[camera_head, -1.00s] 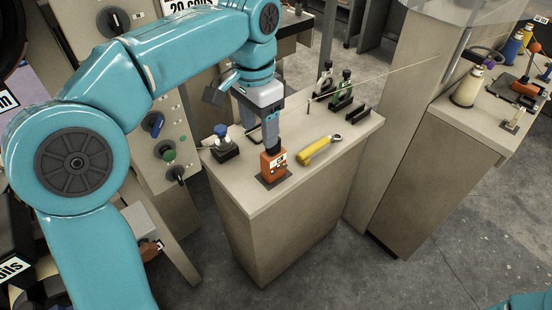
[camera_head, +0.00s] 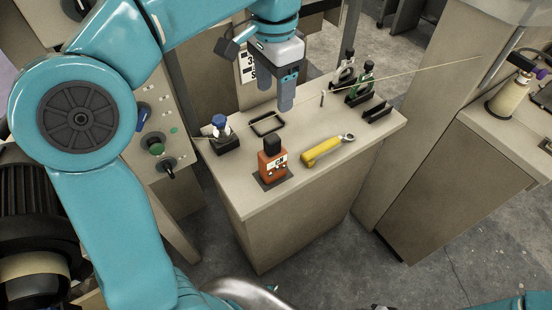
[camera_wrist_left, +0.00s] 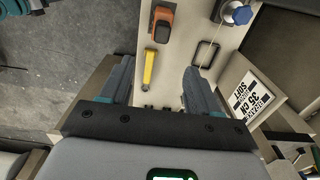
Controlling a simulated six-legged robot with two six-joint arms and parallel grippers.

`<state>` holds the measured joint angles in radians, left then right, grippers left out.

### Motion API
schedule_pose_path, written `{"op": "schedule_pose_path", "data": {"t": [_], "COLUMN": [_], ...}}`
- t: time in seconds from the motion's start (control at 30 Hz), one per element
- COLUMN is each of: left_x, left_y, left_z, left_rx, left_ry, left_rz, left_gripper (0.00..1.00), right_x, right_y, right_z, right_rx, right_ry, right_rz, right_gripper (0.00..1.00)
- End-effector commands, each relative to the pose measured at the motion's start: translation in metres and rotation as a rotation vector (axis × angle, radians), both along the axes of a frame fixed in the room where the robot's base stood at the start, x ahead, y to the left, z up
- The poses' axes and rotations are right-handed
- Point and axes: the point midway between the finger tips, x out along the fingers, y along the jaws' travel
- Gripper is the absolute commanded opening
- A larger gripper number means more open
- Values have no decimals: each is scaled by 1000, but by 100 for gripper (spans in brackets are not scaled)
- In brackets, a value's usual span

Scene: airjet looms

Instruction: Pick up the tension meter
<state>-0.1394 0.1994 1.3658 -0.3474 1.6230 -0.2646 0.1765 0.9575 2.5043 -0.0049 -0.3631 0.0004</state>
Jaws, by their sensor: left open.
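An orange device with a black top and a small pale display (camera_head: 272,163), which looks like the tension meter, stands upright on a dark square pad on the beige cabinet top. It also shows at the top of the left wrist view (camera_wrist_left: 160,22). My left gripper (camera_head: 287,101) points down above the cabinet top, behind and a little right of the device, apart from it. In the left wrist view its two fingers (camera_wrist_left: 160,88) are spread with nothing between them. My right gripper is out of view.
A yellow-handled tool (camera_head: 322,151) lies right of the device. A blue-capped item (camera_head: 222,130) stands to its left, near a black loop (camera_head: 267,124). Green-and-black items (camera_head: 361,82) stand at the back. A thin yarn crosses above the cabinet top.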

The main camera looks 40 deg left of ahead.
Motion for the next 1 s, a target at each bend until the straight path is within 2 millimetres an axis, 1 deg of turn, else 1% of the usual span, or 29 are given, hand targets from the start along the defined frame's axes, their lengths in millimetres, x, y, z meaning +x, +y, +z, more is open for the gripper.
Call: {"op": "schedule_pose_path", "data": {"t": [0.03,0.1,0.2,0.3,0.4,0.57,0.8,0.9,1.0], "left_x": [-3,-4,-5,-5,-4,-3,0,1,1], "left_y": [1,1,1,2,2,3,7,6,6], "left_z": [-15,-33,-56,-75,-87,-97,-135,-143,-145], "left_rx": [0,0,0,0,0,0,1,0,-1], "left_ry": [4,5,4,4,2,2,4,2,1], "left_rz": [0,1,1,2,2,2,2,1,1], "left_gripper": [62,62,62,62,62,62,62,62,62], "right_x": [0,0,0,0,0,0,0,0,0], "right_y": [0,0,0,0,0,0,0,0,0], "right_z": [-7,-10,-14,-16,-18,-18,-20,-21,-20], "right_rx": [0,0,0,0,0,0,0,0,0], "right_ry": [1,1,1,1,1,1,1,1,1], "right_rz": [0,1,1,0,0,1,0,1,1], "right_gripper": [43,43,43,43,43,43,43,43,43]}}
